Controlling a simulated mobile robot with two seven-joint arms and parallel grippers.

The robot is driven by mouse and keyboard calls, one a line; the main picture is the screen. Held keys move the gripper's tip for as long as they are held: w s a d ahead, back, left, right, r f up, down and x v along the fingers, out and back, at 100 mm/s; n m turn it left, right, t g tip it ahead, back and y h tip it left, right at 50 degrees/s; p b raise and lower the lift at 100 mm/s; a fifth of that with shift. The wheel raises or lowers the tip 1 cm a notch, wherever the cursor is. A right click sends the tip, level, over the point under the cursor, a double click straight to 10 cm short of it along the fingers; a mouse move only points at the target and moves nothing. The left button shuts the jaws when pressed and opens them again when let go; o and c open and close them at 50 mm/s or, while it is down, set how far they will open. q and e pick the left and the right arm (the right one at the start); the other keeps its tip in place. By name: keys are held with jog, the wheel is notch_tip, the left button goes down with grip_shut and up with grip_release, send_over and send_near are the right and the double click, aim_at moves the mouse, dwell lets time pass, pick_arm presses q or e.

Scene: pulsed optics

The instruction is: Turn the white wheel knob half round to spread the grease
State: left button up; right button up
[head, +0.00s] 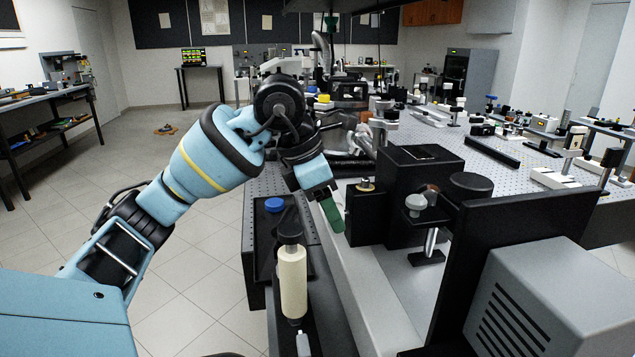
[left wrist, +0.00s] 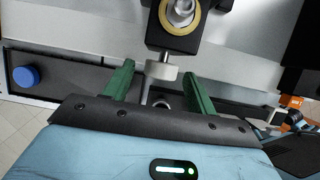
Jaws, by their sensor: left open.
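My left gripper (left wrist: 159,78) is open, with one green finger on each side of the knob and a visible gap on both sides. In the head view my left gripper (head: 333,213) is beside a small black block (head: 366,215) with a brass top. I cannot make out the knob there; the gripper seems to hide it. My right gripper is not in view.
A cream cartridge (head: 293,283) with a black cap stands in front of the gripper, and a blue cap (head: 274,204) is to its left. A black box (head: 420,180) and a grey vented housing (head: 555,300) stand to the right. Open floor lies left.

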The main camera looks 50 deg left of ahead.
pick_arm(q)
jog(key=d+p+v, duration=0.1)
jog(key=v, duration=0.6)
jog(key=shift+s+a+r+y+p, duration=0.2)
jog(key=shift+a+r+y+p, duration=0.1)
jog(key=shift+a+r+p, duration=0.05)
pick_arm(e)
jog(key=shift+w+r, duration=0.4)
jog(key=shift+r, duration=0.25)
